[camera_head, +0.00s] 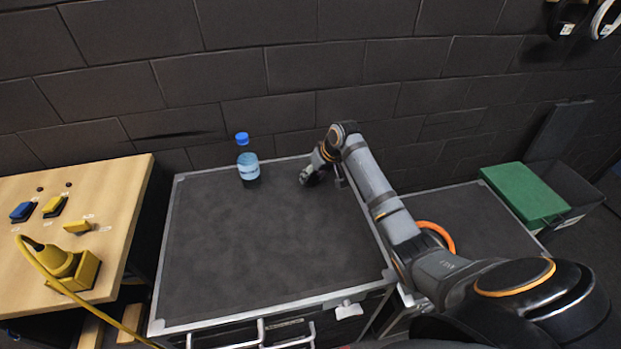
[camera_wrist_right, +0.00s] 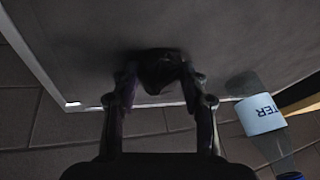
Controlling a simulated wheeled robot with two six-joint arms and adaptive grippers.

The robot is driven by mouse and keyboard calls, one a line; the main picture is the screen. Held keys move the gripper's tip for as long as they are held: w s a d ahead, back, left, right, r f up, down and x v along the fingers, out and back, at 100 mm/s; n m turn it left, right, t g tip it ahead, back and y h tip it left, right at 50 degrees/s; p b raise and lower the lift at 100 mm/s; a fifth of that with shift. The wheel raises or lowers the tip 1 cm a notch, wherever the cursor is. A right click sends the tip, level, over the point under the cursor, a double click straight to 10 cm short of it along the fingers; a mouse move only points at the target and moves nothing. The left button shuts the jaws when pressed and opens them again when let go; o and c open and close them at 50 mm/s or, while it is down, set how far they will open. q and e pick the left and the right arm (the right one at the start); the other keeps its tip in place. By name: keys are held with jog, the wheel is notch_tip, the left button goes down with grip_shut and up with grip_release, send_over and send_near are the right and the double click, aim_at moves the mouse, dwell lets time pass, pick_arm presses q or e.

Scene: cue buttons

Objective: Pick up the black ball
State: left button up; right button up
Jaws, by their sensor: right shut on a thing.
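The black ball (camera_wrist_right: 160,73) is a dark rounded shape between the fingers of my right gripper in the right wrist view. The right gripper (camera_wrist_right: 158,82) is shut on it, with one finger on each side. In the head view, my right gripper (camera_head: 309,179) is low over the back right of the dark case top (camera_head: 262,240), and I cannot make out the ball apart from the dark fingers. Whether the ball still touches the case top I cannot tell. My left gripper is not in view.
A water bottle (camera_head: 248,165) with a blue cap stands left of the gripper; it also shows in the wrist view (camera_wrist_right: 262,117). A wooden table (camera_head: 115,200) with buttons and a yellow plug is at left. A green box (camera_head: 523,194) lies at right. The case's front is clear.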

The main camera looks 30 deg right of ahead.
jog(key=shift+r+b, duration=0.35)
jog(key=shift+r, duration=0.25)
jog(key=s+d+r+b, duration=0.4)
jog(key=s+d+r, duration=0.4)
jog(key=d+r, duration=0.3)
jog(key=shift+s+d+r, duration=0.15)
jog(key=shift+d+r, duration=0.05)
jog(key=shift+r, duration=0.15)
